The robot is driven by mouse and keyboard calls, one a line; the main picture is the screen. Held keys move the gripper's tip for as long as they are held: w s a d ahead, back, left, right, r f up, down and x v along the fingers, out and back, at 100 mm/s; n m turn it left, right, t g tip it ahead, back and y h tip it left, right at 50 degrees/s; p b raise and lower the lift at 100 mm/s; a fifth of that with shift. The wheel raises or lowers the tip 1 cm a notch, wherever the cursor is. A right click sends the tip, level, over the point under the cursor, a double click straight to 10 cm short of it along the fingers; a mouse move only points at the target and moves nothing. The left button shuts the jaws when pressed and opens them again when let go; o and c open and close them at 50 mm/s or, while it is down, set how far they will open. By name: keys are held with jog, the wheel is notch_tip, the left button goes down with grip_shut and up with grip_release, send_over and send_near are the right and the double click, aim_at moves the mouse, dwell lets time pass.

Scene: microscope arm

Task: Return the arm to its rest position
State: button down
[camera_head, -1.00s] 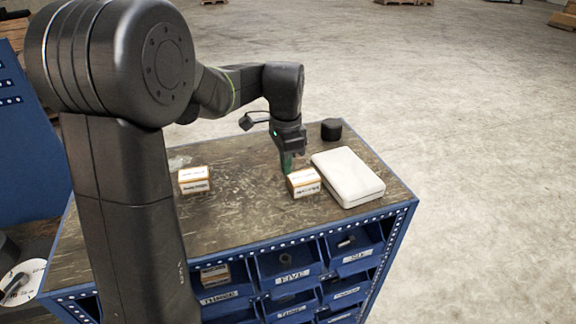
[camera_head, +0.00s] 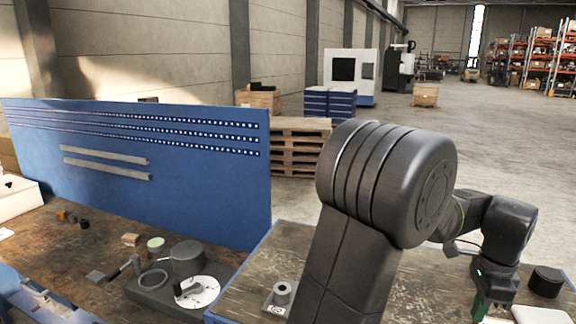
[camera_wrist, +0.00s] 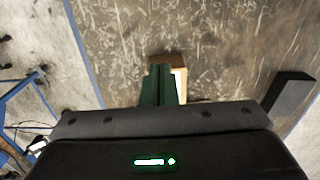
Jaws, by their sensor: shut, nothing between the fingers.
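My arm reaches over the right-hand workbench (camera_head: 250,285), which has a worn brown top. My gripper (camera_head: 487,303), with green fingers, hangs pointing down at the lower right of the head view. In the wrist view its fingers (camera_wrist: 160,88) are together and empty. A small cardboard-coloured box (camera_wrist: 179,66) lies just beyond the fingertips, partly hidden by them; I cannot tell whether they touch it.
A black cylinder (camera_head: 545,282) and a white case (camera_head: 540,315), cut off by the frame, are near my gripper. A small grey fixture (camera_head: 279,296) stands on the bench left of my arm. The left bench carries a round-plate device (camera_head: 197,291). A blue panel (camera_head: 200,190) rises behind.

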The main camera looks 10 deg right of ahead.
notch_tip(320, 180, down, 6)
jog(key=b, duration=0.4)
jog(key=shift+f, duration=0.25)
jog(key=shift+w+a+r, duration=0.1)
jog(key=shift+w+a, duration=0.5)
jog(key=shift+a, duration=0.25)
jog(key=shift+w+a+r+b, duration=0.1)
jog(key=shift+w+a+b, duration=0.05)
jog(key=shift+a+b, duration=0.2)
jog(key=shift+d, duration=0.1)
